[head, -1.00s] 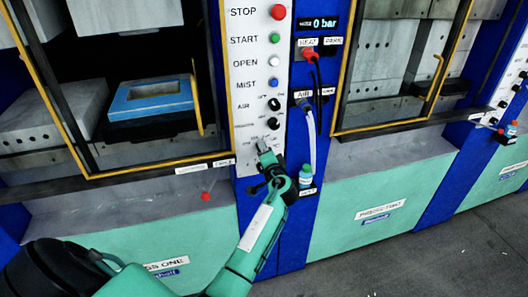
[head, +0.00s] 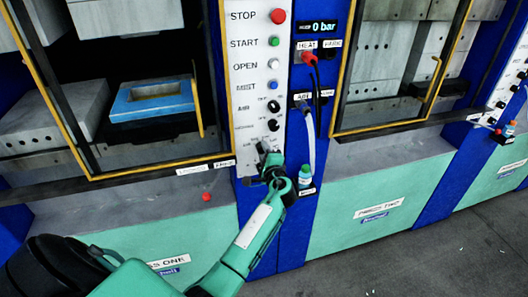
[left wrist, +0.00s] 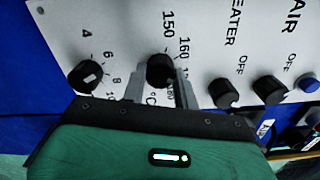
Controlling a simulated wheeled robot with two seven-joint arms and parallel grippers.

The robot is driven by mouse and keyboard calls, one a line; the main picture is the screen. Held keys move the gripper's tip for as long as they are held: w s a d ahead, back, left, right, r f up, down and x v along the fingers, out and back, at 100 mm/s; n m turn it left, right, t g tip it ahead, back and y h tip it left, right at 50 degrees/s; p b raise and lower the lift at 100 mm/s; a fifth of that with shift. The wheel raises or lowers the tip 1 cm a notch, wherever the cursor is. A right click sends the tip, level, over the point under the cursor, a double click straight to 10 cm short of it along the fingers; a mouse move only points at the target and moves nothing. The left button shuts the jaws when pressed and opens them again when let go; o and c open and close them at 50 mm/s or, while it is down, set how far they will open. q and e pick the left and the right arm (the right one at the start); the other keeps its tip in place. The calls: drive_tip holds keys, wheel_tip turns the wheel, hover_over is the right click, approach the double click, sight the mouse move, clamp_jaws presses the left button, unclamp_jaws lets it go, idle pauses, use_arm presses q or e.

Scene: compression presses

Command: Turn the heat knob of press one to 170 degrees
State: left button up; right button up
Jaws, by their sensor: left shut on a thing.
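Press one's control panel (head: 245,100) is a white strip on a blue column. The heat knob (left wrist: 160,70) is a black dial beside a °C scale; the marks 150 and 160 are readable, and a further mark is partly covered by a finger. My left gripper (left wrist: 159,88) has its two fingers on either side of this knob, shut on it. The knob's pointer is too dark to read. In the head view my left gripper (head: 266,156) is at the panel's lower end and hides the knob. My right gripper is out of view.
Another black knob (left wrist: 87,75) with marks 4 to 10 sits left of the heat knob. The heater knob (left wrist: 223,93) and air knob (left wrist: 269,89) are to its right. A small bottle (head: 305,176) stands close right of my gripper. A red ball-like knob (head: 206,196) is at left.

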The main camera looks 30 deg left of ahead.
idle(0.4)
use_arm(q)
drive_tip(key=o, duration=1)
drive_tip(key=b+v, duration=0.4)
drive_tip(key=v, duration=0.9)
drive_tip(key=shift+s+d+b, duration=0.25)
drive_tip(key=shift+b, duration=0.05)
